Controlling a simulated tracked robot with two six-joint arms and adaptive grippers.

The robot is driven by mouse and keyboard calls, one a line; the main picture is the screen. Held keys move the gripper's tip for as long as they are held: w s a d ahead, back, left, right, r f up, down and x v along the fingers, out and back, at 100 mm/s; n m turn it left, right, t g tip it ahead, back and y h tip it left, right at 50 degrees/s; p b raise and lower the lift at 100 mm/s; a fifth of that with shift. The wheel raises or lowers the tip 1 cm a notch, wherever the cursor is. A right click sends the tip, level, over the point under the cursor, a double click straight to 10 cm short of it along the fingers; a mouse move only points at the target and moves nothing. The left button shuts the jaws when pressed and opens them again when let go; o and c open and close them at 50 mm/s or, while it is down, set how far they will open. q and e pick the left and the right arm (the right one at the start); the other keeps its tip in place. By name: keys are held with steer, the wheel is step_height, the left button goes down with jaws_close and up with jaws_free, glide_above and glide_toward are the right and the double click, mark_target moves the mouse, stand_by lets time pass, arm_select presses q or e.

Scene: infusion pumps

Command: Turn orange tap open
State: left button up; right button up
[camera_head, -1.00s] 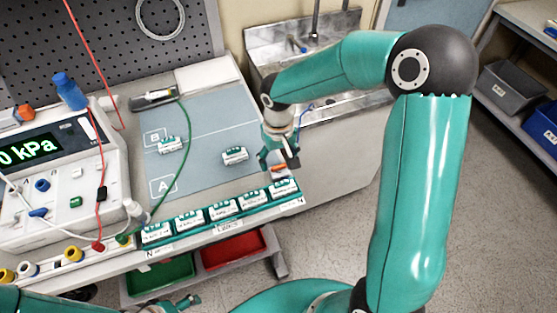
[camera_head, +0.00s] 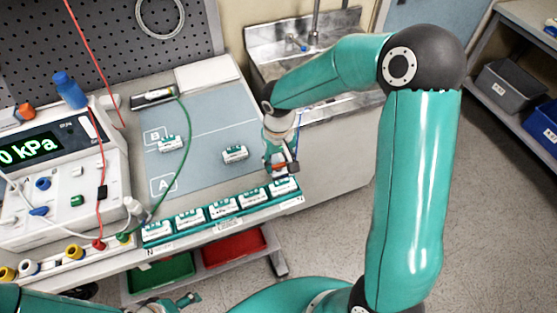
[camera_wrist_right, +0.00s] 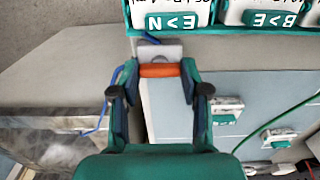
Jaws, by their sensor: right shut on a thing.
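The orange tap handle (camera_wrist_right: 160,70) is a short bar on a grey metal mount at the bench's right end, beside the row of white-and-green modules. My right gripper (camera_wrist_right: 159,80) is shut on it, with one finger at each end of the bar. In the head view my right gripper (camera_head: 281,167) is at the row's right end, and a little of the orange handle (camera_head: 279,164) shows there. What I take for my left gripper (camera_head: 180,303) is at the bottom edge, low and far from the tap; its jaws are unclear.
Several labelled modules (camera_head: 222,208) stand in a green rail along the front edge. Two more modules (camera_head: 235,153) lie on the blue-grey mat (camera_head: 205,125). A green hose (camera_head: 187,135) crosses the mat. A thin blue line (camera_wrist_right: 100,118) runs close to my right gripper.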

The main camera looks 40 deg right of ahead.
steer(key=shift+n, duration=0.3)
steer(key=shift+n+b, duration=0.5)
steer(key=shift+n, duration=0.4)
steer(key=shift+n+b, duration=0.3)
steer(key=shift+n, duration=0.9)
steer(key=n, duration=0.5)
steer(key=shift+r, duration=0.1)
steer(key=o, duration=1.1)
steer(key=shift+o, duration=0.2)
